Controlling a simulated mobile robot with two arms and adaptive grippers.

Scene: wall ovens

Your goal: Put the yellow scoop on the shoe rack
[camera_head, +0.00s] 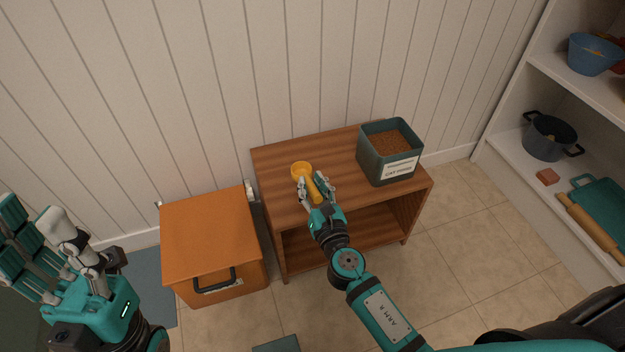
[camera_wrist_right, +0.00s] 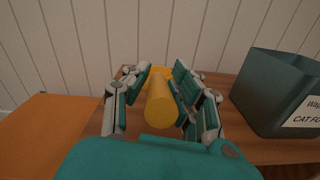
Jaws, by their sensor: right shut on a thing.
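The yellow scoop (camera_head: 301,170) is over the top of the wooden shoe rack (camera_head: 275,157), near its left side; I cannot tell whether it touches the surface. My right gripper (camera_head: 317,188) is shut on the scoop's handle. In the right wrist view the scoop's thick handle (camera_wrist_right: 161,103) lies between the fingers (camera_wrist_right: 158,95), its far end partly hidden. My left gripper (camera_head: 55,245) is at the far left, its fingers spread and empty, away from the rack.
A dark cat food bin (camera_head: 388,166) filled with brown food stands on the rack's right part. An orange lidded box (camera_head: 208,233) is left of the rack. White shelves (camera_head: 510,140) with pots and a rolling pin are at the right.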

